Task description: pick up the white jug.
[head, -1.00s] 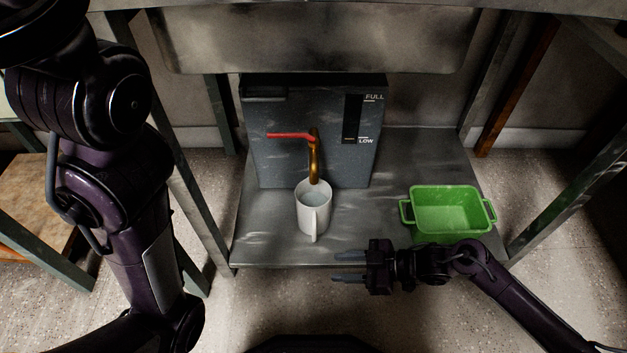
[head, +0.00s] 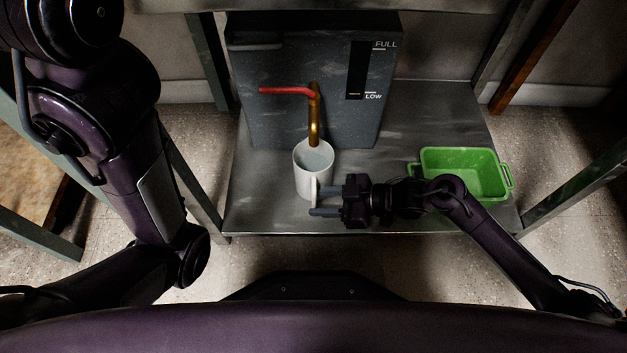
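The white jug (head: 301,177) stands upright on the metal shelf, under the brown spout (head: 314,128) of the grey dispenser (head: 292,100). Pale liquid shows inside it. Its handle (head: 314,193) points toward the front. My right gripper (head: 318,201) comes in from the right with its two fingers apart. The fingertips are at the handle, one near its middle and one by its lower end. I cannot tell whether they touch it. My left arm fills the left side, and its gripper is out of view.
A green tub (head: 463,157) with side handles stands on the shelf (head: 262,212) at the right, beside my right forearm. A red lever (head: 287,91) sticks out left above the spout. Metal legs stand at both sides of the shelf.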

